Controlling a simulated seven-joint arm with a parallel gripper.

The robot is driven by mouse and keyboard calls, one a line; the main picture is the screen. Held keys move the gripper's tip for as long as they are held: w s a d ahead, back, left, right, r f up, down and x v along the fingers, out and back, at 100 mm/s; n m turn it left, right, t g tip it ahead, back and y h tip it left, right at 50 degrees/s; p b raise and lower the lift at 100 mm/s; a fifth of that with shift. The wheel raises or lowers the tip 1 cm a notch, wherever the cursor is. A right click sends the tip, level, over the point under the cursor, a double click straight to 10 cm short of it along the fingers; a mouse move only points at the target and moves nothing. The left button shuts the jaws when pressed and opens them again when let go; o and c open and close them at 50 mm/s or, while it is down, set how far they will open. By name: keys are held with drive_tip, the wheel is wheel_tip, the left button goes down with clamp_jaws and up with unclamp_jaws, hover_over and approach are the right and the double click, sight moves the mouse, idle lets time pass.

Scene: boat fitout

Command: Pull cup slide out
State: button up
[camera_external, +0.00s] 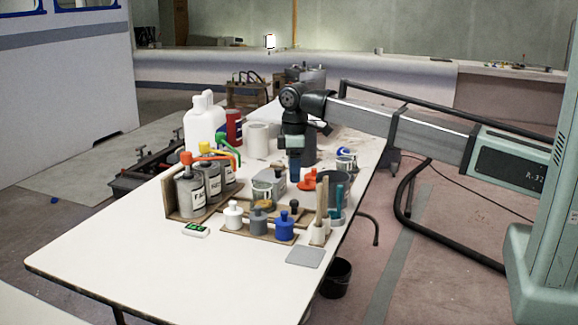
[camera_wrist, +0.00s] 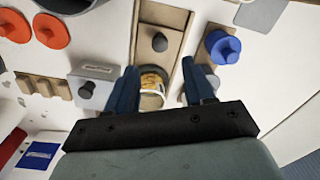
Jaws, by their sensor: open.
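The cup slide looks like a narrow wooden track (camera_wrist: 172,22) with a dark knob (camera_wrist: 160,42) on it in the wrist view. A cup with yellowish-brown contents or label (camera_wrist: 152,92) stands at the track's lower end, partly hidden by my gripper's body. In the external view the cup (camera_external: 262,193) stands on the table and a small dark knob (camera_external: 294,204) shows to its right. My gripper (camera_wrist: 162,88) is open and empty, pointing down, its blue fingers on either side of the cup in the picture. In the external view my gripper (camera_external: 293,172) hangs behind the knob; contact cannot be told.
A grey box with a dark knob (camera_wrist: 87,90) lies left of the fingers. A blue-topped piece (camera_wrist: 220,45) stands to the right. Pump bottles (camera_external: 190,190), white jugs (camera_external: 203,120) and orange pieces (camera_external: 308,180) crowd around. The table's front left (camera_external: 130,255) is clear.

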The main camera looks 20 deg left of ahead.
sight(294, 201)
wheel_tip(294, 201, down, 11)
drive_tip(key=shift+r, duration=0.1)
idle(0.3)
drive_tip(key=shift+c, duration=0.4)
clamp_jaws()
idle(0.3)
